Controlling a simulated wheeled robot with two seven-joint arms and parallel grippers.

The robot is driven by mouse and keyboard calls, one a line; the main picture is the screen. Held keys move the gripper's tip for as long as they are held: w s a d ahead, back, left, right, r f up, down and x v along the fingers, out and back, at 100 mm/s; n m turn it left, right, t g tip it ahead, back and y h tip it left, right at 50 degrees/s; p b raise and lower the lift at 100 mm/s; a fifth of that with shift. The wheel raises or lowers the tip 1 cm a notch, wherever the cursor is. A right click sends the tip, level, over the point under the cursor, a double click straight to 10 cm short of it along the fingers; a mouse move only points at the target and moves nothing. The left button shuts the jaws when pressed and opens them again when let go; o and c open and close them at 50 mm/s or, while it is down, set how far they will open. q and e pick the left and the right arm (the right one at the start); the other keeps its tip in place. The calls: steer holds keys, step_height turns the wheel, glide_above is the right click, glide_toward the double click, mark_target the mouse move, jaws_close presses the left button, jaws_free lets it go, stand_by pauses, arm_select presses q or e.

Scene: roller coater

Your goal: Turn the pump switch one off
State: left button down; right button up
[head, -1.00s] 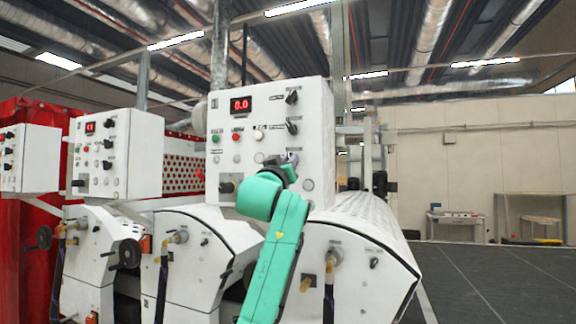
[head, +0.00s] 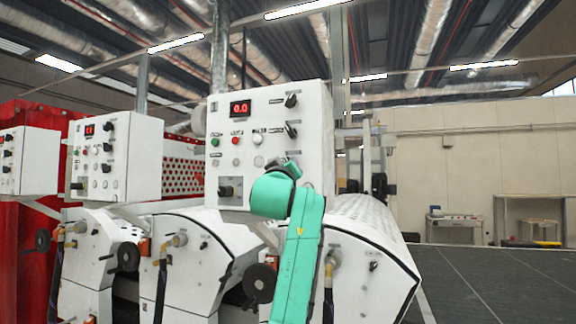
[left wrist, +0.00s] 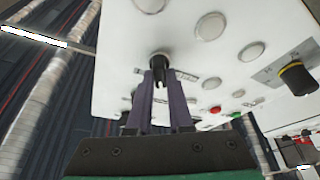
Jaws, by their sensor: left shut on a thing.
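The white control panel (head: 315,120) of the nearest machine fills the middle of the head view, with black rotary switches at its right side. An upper switch (head: 291,100) and a lower switch (head: 291,130) show free. My left gripper (head: 293,161) is at the panel just below them, its fingers largely hidden by my green wrist. In the left wrist view, my left gripper (left wrist: 164,84) has its purple fingers shut on a black switch knob (left wrist: 158,66) on the panel face. Its label is not readable. My right gripper is not in view.
Green (head: 215,141), red (head: 236,140) and white (head: 258,137) buttons sit left of the switches. A larger knob (head: 230,190) protrudes low on the panel. A black handwheel (head: 260,283) is below. Open floor (head: 490,275) lies right of the machine.

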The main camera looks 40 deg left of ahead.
arm_select(q)
steer(key=shift+s+r, duration=0.1)
steer(key=shift+r, duration=0.15)
steer(key=c, duration=0.8)
jaws_free()
steer(key=shift+w+f, duration=0.2)
steer(key=shift+w, duration=0.05)
steer(key=shift+f, duration=0.1)
steer(key=b+v, duration=0.9)
steer(key=v, duration=0.5)
steer(key=shift+s+d, duration=0.1)
steer(key=shift+s, duration=0.1)
steer(key=shift+f, duration=0.1)
